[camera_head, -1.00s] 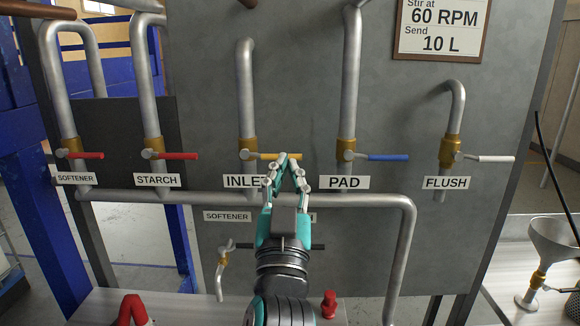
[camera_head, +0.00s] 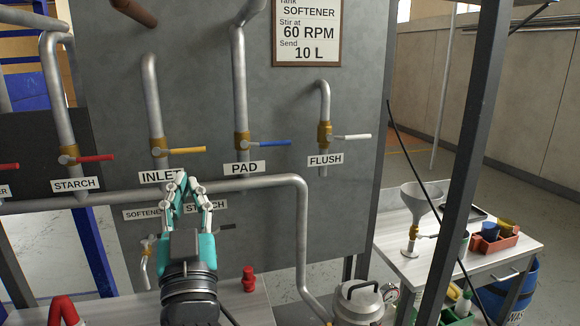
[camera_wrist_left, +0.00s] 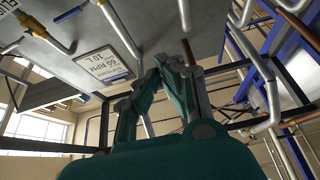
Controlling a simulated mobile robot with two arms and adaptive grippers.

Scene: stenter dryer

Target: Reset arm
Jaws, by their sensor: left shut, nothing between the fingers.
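My left gripper (camera_head: 183,183) is shut and empty in the head view, its fingertips together just below the yellow INLET valve handle (camera_head: 188,150). It stands in front of the grey panel (camera_head: 290,110), partly covering the INLET, SOFTENER and STARCH labels. The left wrist view shows its fingers (camera_wrist_left: 168,65) meeting at the tips with nothing between them. The blue PAD handle (camera_head: 270,143), the white FLUSH handle (camera_head: 352,137) and the red STARCH handle (camera_head: 95,158) all lie sideways. My right gripper is not in view.
A white table (camera_head: 470,258) at the right holds a funnel (camera_head: 418,200), a red tray (camera_head: 492,240) and small containers. A dark post (camera_head: 468,150) stands before it. A silver canister (camera_head: 358,300) and a red knob (camera_head: 249,279) sit below the panel.

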